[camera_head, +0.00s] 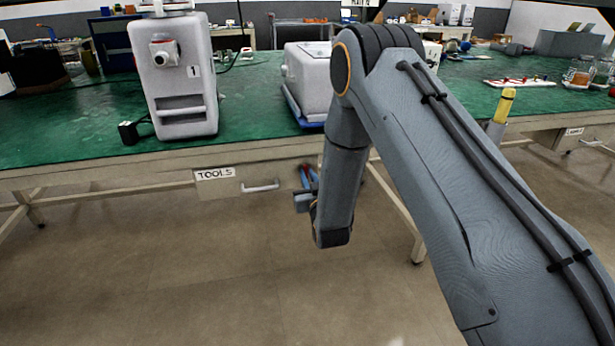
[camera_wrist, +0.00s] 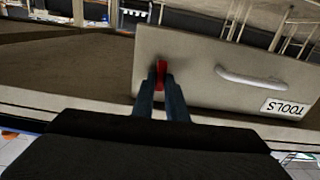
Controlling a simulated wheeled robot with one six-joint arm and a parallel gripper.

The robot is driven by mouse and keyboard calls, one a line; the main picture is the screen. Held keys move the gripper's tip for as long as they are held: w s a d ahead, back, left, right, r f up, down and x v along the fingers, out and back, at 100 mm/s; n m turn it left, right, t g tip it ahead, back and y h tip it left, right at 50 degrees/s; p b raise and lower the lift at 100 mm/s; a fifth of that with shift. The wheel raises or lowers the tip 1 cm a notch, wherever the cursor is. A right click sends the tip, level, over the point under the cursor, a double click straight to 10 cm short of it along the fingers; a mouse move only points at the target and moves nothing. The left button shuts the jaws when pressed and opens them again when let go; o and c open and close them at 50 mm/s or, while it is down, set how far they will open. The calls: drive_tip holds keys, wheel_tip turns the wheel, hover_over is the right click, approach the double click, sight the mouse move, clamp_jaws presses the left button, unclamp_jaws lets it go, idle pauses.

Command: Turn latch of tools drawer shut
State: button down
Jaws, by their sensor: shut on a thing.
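The tools drawer (camera_head: 240,182) is under the green bench top, with a TOOLS label and a pale bar handle (camera_head: 261,186). Its front looks closed in the head view. In the wrist view the drawer front (camera_wrist: 205,62) appears upside down, with the handle to the right. A red latch (camera_wrist: 160,70) stands on the drawer front, away from the handle. My gripper (camera_wrist: 161,84) is shut on the red latch. In the head view my gripper (camera_head: 306,180) is at the drawer's right end, partly hidden by my arm. The latch's exact angle is hard to tell.
A yellow-topped tool (camera_head: 504,105) stands at the right. The floor below the drawer is clear.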

drive_tip(key=n+p, duration=0.1)
drive_tip(key=n, duration=0.4)
drive_tip(key=n+p, duration=0.1)
drive_tip(key=n, duration=0.5)
drive_tip(key=n+p, duration=0.1)
drive_tip(key=n, duration=0.5)
drive_tip(key=shift+s+a+f, duration=0.1)
drive_tip(key=shift+a+f, duration=0.15)
drive_tip(key=shift+a, duration=0.05)
drive_tip(key=shift+n, duration=0.4)
drive_tip(key=c, duration=1.8)
unclamp_jaws()
drive_tip(key=shift+a, duration=0.1)
drive_tip(key=shift+o, duration=0.2)
